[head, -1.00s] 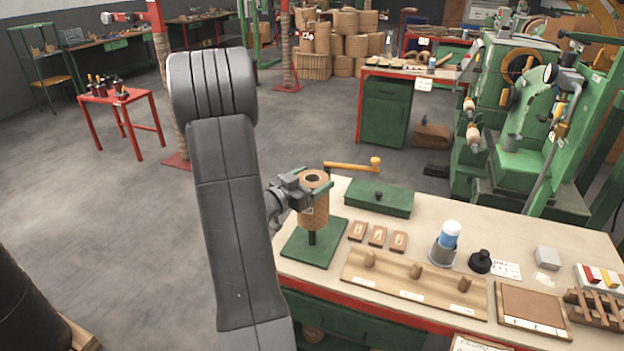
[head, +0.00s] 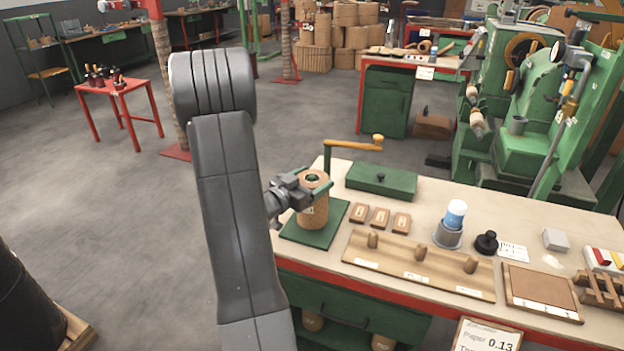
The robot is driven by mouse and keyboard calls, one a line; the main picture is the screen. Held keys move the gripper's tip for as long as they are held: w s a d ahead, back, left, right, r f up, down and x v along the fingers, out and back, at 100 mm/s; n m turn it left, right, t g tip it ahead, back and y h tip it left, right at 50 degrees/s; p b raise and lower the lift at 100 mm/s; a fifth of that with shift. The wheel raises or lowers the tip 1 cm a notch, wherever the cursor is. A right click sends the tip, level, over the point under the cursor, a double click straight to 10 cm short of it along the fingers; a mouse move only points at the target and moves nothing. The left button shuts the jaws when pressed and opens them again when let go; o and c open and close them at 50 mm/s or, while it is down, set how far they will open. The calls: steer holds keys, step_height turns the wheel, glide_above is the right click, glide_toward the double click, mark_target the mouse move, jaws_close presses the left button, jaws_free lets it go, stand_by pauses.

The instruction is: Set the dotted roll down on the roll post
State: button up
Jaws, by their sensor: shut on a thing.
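The dotted roll (head: 314,211) is a tan-brown cylinder with a pale label and a hole down its middle. It stands upright around the roll post (head: 312,178), whose dark green top shows inside the hole. The roll's lower end is at or very close to the green base plate (head: 334,228); I cannot tell whether it touches. My gripper (head: 313,186) comes in from the left and is shut on the upper part of the roll. The rest of the post is hidden inside the roll.
Small wooden blocks (head: 380,218) and a pegged board (head: 418,265) lie to the right. A blue-white spool (head: 455,214) stands farther right.

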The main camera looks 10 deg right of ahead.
steer(key=shift+f, duration=0.25)
steer(key=o, duration=2)
steer(key=shift+c, duration=0.2)
steer(key=shift+f, duration=0.1)
steer(key=shift+s+a, duration=0.1)
steer(key=shift+a, duration=0.05)
steer(key=b+v, duration=0.1)
steer(key=v, duration=1.2)
steer(key=shift+s+a, duration=0.2)
steer(key=shift+w+d, duration=0.1)
